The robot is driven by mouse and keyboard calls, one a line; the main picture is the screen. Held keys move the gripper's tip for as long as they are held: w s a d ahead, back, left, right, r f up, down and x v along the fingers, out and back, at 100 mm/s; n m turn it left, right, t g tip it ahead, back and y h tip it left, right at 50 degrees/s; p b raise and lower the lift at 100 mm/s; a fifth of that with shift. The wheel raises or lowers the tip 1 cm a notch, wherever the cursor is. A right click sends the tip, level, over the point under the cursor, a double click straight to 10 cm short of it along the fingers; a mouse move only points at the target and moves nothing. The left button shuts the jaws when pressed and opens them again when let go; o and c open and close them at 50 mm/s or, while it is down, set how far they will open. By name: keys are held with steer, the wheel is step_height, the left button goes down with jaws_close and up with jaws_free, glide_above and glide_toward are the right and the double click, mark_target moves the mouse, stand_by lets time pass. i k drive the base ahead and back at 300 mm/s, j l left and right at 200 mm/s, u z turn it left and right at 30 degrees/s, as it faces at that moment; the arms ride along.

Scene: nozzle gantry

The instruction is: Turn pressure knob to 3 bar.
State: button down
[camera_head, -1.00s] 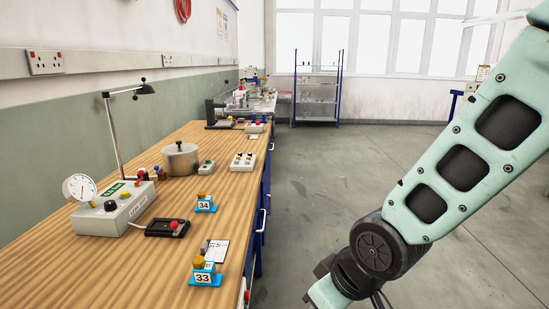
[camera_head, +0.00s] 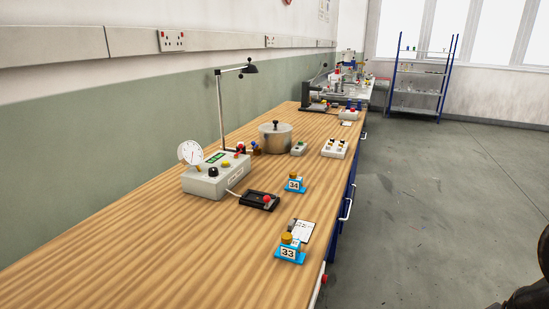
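A light grey control box (camera_head: 218,179) stands on the wooden bench. On its top are a black knob (camera_head: 213,172), a yellow button (camera_head: 226,164) and a green display (camera_head: 216,157). A round white dial gauge (camera_head: 190,153) with a red needle rises at its left end; its scale is too small to read. Which part is the pressure knob is not labelled legibly, but the black knob sits nearest the gauge. My gripper is not in view; only a dark piece of my arm shows at the lower right edge.
A lamp (camera_head: 220,105) stands behind the box. A black pad with a red button (camera_head: 260,200) lies in front, joined by a cable. Blue stands marked 34 (camera_head: 294,185) and 33 (camera_head: 288,253), and a metal pot (camera_head: 275,137), are nearby. The bench's near left is clear.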

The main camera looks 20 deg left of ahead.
mark_target(214, 172)
steer(key=u, duration=1.2)
steer(key=i+l+u, duration=0.3)
steer(key=l, duration=0.35)
steer(key=i+l+u, duration=0.15)
steer(key=i+l, duration=0.15)
steer(key=i+l+u, duration=0.15)
steer(key=l, duration=0.25)
steer(key=i+l+u, duration=0.2)
steer(key=l, duration=0.15)
steer(key=l+u, duration=0.15)
steer(key=l, duration=0.25)
